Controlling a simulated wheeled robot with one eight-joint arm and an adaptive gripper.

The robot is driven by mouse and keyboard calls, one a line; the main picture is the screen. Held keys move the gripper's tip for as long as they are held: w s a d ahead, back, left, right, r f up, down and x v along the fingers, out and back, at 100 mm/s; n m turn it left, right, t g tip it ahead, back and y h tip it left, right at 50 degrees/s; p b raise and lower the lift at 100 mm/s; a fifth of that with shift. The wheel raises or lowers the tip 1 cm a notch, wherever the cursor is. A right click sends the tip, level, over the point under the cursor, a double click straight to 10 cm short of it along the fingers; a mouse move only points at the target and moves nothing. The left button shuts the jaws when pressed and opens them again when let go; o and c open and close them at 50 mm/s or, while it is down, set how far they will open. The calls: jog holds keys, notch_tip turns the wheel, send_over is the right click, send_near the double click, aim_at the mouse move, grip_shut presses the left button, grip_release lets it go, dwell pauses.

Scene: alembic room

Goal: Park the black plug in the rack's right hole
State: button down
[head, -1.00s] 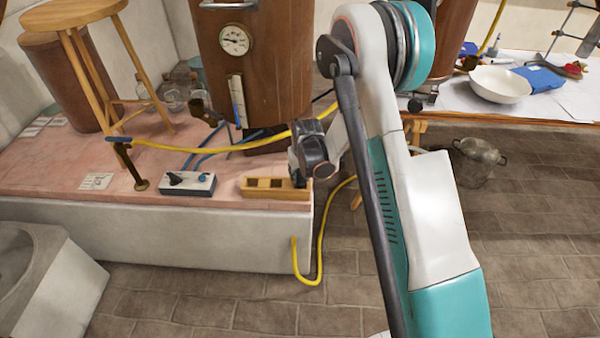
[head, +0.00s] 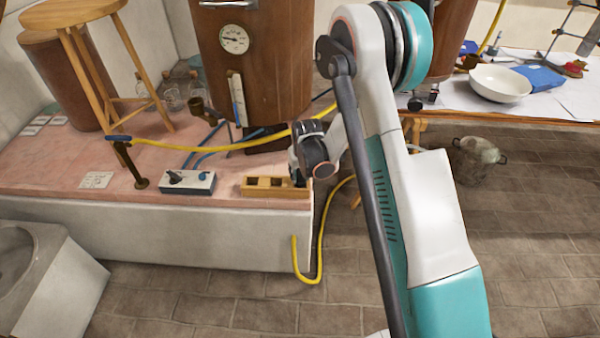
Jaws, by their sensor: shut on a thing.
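The rack (head: 262,193) is a small wooden block with dark square holes, near the right end of the pink-topped bench. My gripper (head: 298,178) is low at the rack's right end, seen small and partly covered by my wrist. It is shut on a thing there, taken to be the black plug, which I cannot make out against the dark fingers. The rack's right hole is hidden behind the gripper, so I cannot tell whether the plug is in it or above it.
A yellow hose (head: 200,149) runs from a brass post (head: 133,170) toward my wrist. A copper vessel (head: 270,75) stands behind. A stool (head: 85,60) is at left.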

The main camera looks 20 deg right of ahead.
jog(key=shift+f, duration=0.65)
dwell(1.6)
jog(key=c, duration=1.1)
grip_release()
jog(key=shift+r, duration=0.2)
jog(key=shift+r+p, duration=1.7)
jog(key=shift+r, duration=1.6)
